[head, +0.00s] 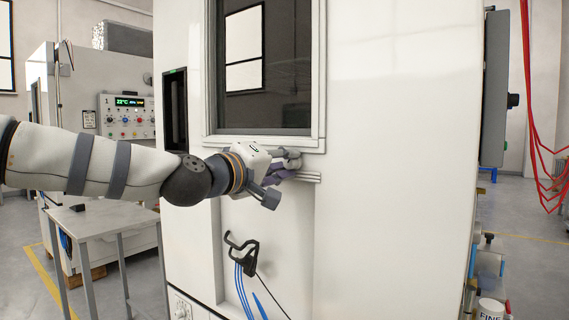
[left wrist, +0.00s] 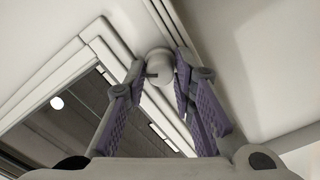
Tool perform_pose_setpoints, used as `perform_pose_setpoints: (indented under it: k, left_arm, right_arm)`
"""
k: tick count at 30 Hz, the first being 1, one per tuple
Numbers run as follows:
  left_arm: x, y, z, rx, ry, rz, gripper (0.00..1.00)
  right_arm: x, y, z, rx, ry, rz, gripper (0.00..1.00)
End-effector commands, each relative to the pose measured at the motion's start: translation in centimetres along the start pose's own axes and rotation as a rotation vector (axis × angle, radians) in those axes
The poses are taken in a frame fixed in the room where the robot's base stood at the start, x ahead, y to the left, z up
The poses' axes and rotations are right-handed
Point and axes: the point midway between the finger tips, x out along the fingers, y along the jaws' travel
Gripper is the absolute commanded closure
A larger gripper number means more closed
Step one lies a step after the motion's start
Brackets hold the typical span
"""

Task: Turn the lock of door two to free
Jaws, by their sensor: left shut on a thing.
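A small round grey lock knob (head: 293,155) sits just below the lower right corner of the dark window on the white chamber's front. My left gripper (head: 284,166) reaches it from the left. In the left wrist view, its purple fingers stand on both sides of the pale knob (left wrist: 160,65) and are shut on it. A short dark pin shows on the knob near the left finger. The fingers hide part of the knob in the head view. I see no free or locked marking and no door number. My right gripper is not in view.
The window (head: 267,65) has a raised frame close above the gripper. A ledge (head: 308,178) runs beside it. A black hook (head: 241,248) with blue cables hangs below. A grey table (head: 95,218) stands at left. Red cables (head: 532,110) hang at right.

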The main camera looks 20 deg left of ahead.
Motion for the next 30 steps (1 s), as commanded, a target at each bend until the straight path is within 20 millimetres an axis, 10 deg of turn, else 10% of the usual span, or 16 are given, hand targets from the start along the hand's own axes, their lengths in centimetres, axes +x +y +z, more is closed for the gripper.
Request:
perform_pose_setpoints:
  k: [30]
  left_arm:
    - [0.00,-0.19,0.04,-0.565,0.000,0.000,1.00]
  right_arm:
    - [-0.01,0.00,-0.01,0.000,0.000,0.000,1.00]
